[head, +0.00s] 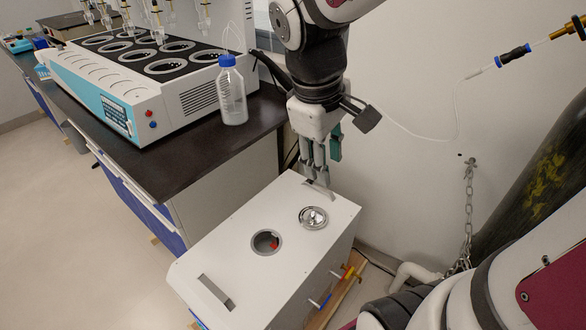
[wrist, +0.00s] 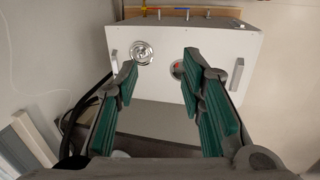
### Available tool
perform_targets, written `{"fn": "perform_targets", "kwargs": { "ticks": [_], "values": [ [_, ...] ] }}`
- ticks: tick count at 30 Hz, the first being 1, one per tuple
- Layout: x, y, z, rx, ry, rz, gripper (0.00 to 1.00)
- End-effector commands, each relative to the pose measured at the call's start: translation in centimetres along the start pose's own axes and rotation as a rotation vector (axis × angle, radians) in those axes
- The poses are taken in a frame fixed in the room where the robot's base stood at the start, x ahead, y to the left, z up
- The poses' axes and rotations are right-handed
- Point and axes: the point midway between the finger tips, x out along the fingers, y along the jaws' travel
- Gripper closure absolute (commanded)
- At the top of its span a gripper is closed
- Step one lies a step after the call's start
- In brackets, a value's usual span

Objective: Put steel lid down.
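The steel lid (head: 313,217), round and shiny with a small knob, lies flat on top of the white box (head: 215,262). It is beside the box's round opening (head: 267,242) and apart from it. The lid also shows in the wrist view (wrist: 143,52), with the opening (wrist: 178,69) to its right. My gripper (head: 318,178) points down near the box's back edge, behind the lid and apart from it. In the wrist view my gripper (wrist: 160,66) has its green-padded fingers spread, with nothing between them.
A handle (head: 216,291) stands up at the box's near end. A dark bench (head: 185,150) at the left carries the white and blue distiller (head: 150,80) and a blue-capped bottle (head: 231,92). A chain (head: 468,210) and dark cylinder (head: 535,185) stand at the right.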

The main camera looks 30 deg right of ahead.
Motion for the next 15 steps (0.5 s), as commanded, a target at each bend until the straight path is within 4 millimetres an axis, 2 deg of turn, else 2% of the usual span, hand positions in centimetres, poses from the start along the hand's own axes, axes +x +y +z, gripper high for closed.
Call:
{"fn": "perform_targets", "kwargs": {
  "ticks": [1,6,15],
  "values": [
    [-1.0,-1.0,1.0,0.037,0.021,-0.003,0.64],
    [-2.9,-4.3,4.2,0.174,0.075,-0.045,0.64],
    [-4.2,-9.2,8.9,0.351,0.154,-0.163,0.64]
  ]
}}
